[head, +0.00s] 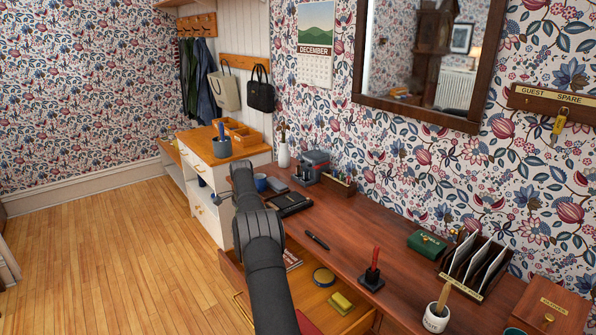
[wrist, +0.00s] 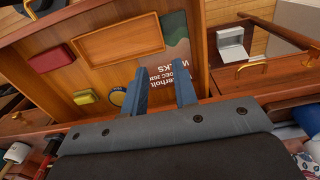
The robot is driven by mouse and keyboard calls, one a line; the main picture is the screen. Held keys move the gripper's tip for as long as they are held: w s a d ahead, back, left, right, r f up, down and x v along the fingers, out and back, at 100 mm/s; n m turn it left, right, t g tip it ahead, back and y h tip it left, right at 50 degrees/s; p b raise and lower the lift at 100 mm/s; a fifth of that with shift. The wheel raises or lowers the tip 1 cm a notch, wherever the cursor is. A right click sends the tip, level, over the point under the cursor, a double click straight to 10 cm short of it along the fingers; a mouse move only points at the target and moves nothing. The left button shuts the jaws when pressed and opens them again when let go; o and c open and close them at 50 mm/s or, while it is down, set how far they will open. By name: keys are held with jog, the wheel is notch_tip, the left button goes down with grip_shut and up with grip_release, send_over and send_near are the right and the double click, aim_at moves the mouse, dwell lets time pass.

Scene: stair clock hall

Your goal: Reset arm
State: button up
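My arm reaches from the bottom middle of the head view up over the desk (head: 390,270); the fingers cannot be made out there. In the wrist view my gripper (wrist: 163,88) shows two blue-grey fingers standing apart, with nothing held between them. Beyond them is an open wooden drawer (wrist: 105,70) with a printed booklet (wrist: 178,60), a dark red item (wrist: 52,59) and a yellow-green block (wrist: 85,98). In the head view the open drawer (head: 358,322) is partly hidden behind my arm; the yellow-green block (head: 341,303) and a round tin (head: 324,277) lie in it.
The desk bears a pen (head: 317,240), a red candle-like stick (head: 374,266) on a dark base, a green box (head: 428,244), a letter rack (head: 476,267) and a white cup (head: 436,317). A white cabinet (head: 214,210) stands beyond my arm. Floor (head: 110,260) at left is clear.

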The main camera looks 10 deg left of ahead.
notch_tip(320, 180, down, 16)
jog(key=shift+r, duration=0.1)
dwell(0.4)
jog(key=shift+r, duration=0.15)
notch_tip(320, 180, up, 17)
notch_tip(320, 180, down, 18)
jog(key=shift+r, duration=0.2)
jog(key=shift+s+d+r, duration=0.2)
jog(key=shift+s+d, duration=0.05)
jog(key=s+d, duration=1.6)
jog(key=shift+s+d, duration=0.25)
jog(key=shift+r, duration=0.45)
